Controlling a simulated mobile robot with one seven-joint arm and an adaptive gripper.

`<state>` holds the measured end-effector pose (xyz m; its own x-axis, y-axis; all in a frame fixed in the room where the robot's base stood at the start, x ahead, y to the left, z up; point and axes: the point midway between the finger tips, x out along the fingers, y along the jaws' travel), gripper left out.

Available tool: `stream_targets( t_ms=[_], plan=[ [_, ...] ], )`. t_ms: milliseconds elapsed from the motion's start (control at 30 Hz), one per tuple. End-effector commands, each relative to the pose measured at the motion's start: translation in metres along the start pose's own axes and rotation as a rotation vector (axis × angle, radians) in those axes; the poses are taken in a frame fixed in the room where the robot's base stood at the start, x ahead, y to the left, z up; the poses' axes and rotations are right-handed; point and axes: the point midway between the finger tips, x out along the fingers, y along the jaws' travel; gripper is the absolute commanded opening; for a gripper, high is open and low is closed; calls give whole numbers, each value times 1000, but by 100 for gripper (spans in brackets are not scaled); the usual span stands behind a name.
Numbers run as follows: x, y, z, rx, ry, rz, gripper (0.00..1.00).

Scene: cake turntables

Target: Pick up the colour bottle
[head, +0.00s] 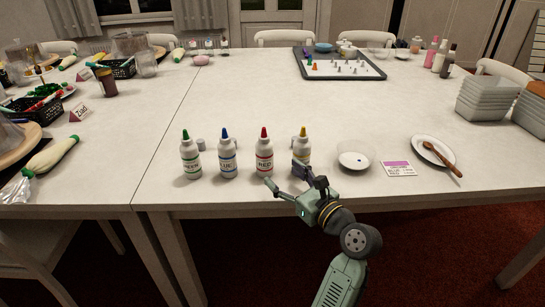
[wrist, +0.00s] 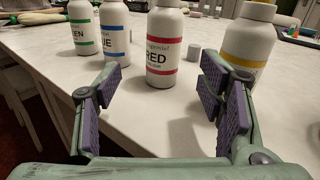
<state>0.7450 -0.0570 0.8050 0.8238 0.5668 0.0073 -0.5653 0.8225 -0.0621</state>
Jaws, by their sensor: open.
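Several white colour bottles stand upright in a row near the table's front edge. They are the green-banded bottle (head: 190,160), the blue bottle (head: 227,160), the red bottle (head: 264,157) and the yellow-banded bottle (head: 302,148). My gripper (head: 286,178) is open and empty at the front edge, close to the red and yellow bottles. In the wrist view, the red bottle (wrist: 164,45) is ahead, between the open fingers (wrist: 160,92) but beyond their tips. The yellow bottle (wrist: 249,40) is behind the right finger, which hides its lower part in both views.
Small grey cylinders (head: 201,144) stand beside the bottles. To the right are a small white dish (head: 354,167), a printed card (head: 398,169) and a plate (head: 424,147) with a wooden spoon (head: 448,160). The table (head: 240,100) behind the bottles is mostly clear.

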Motion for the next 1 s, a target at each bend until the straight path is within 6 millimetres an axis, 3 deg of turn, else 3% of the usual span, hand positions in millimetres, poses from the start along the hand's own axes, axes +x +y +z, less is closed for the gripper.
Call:
stream_targets(
  t_ms=[100,233,500,733,1000],
  plan=[
    [-9,-4,-7,55,7,0,62],
    [-3,-5,-8,70,9,2,62],
    [38,-5,-7,68,8,2,62],
    [57,-3,-7,67,8,1,62],
    [95,-2,-7,66,9,0,62]
  ],
)
